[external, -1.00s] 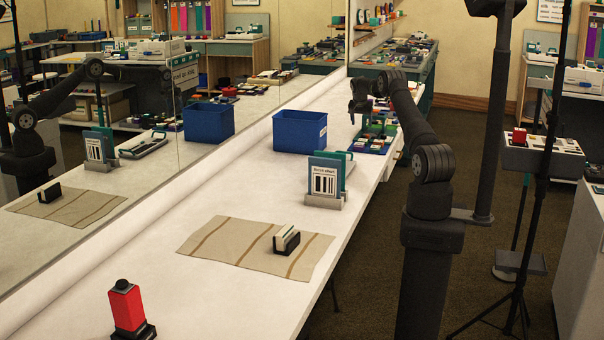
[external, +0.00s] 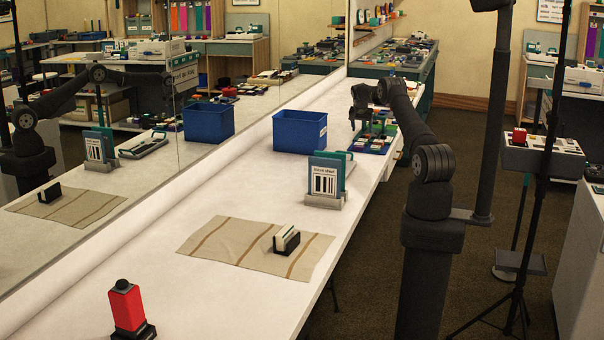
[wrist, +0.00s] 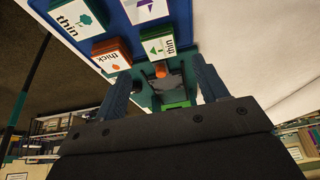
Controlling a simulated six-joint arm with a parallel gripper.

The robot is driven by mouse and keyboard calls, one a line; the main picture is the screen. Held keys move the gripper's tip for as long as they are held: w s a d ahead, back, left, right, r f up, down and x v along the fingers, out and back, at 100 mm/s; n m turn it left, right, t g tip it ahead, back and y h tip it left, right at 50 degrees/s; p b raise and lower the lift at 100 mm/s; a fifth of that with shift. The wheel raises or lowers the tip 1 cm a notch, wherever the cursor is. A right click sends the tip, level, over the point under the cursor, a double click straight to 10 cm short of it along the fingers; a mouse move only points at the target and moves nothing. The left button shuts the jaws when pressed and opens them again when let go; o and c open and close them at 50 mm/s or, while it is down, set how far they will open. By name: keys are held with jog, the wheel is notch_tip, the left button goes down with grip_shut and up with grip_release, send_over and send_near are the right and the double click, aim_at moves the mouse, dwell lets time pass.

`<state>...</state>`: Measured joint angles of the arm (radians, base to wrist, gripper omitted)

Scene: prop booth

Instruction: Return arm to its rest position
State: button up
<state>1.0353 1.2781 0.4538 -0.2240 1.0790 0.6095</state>
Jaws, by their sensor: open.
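My arm reaches from its post at the right over the far end of the white counter. My gripper (external: 360,124) hangs above the blue sorting board (external: 371,147), near the counter's right edge. In the wrist view the two fingers of my gripper (wrist: 163,82) stand apart, with nothing held between them. Beyond them in that view lie the blue board with cards reading "thin" (wrist: 76,18) and "thick" (wrist: 111,55), and a green and dark piece. I cannot tell how high the fingertips are above these.
A blue bin (external: 299,131) stands left of my gripper, by the mirror. A card stand (external: 325,184) is nearer. A beige striped cloth (external: 225,240) bears a small black holder (external: 286,240). A red block with a black knob (external: 127,308) stands at the front. The counter between is clear.

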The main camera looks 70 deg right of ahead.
aim_at(363, 140)
jog(key=x, duration=0.7)
jog(key=shift+f, duration=0.15)
notch_tip(363, 140, up, 3)
jog(key=shift+f, duration=0.15)
jog(key=shift+r, duration=0.5)
jog(key=shift+f, duration=0.1)
